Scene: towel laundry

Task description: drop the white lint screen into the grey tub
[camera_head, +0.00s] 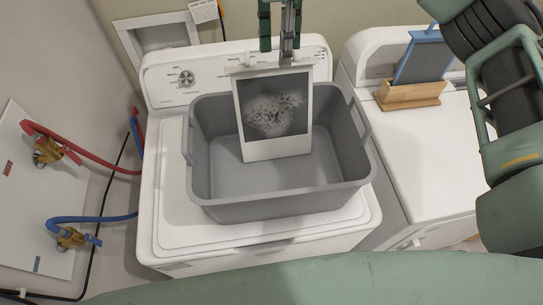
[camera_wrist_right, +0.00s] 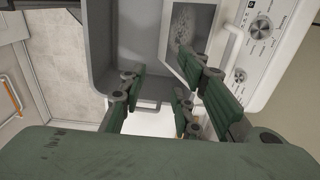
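The white lint screen (camera_head: 277,147) has a white frame and a dark mesh with a grey lint patch. It stands nearly upright in the head view, its lower part inside the grey tub (camera_head: 270,208) and its top above the far rim. Whether its bottom edge touches the tub floor, I cannot tell. My right gripper (camera_head: 282,42) is at the screen's top edge; its fingers are apart. In the right wrist view my right gripper (camera_wrist_right: 158,88) shows a gap between its fingers, with the screen (camera_wrist_right: 168,40) beyond them inside the tub (camera_wrist_right: 102,62). My left gripper is out of view.
The tub stands on a white washer (camera_head: 165,225). To its right, a blue-framed screen (camera_head: 424,58) stands in a wooden holder (camera_head: 410,94) on another white machine (camera_head: 430,150). Red (camera_head: 100,162) and blue (camera_head: 90,218) hoses run along the left wall.

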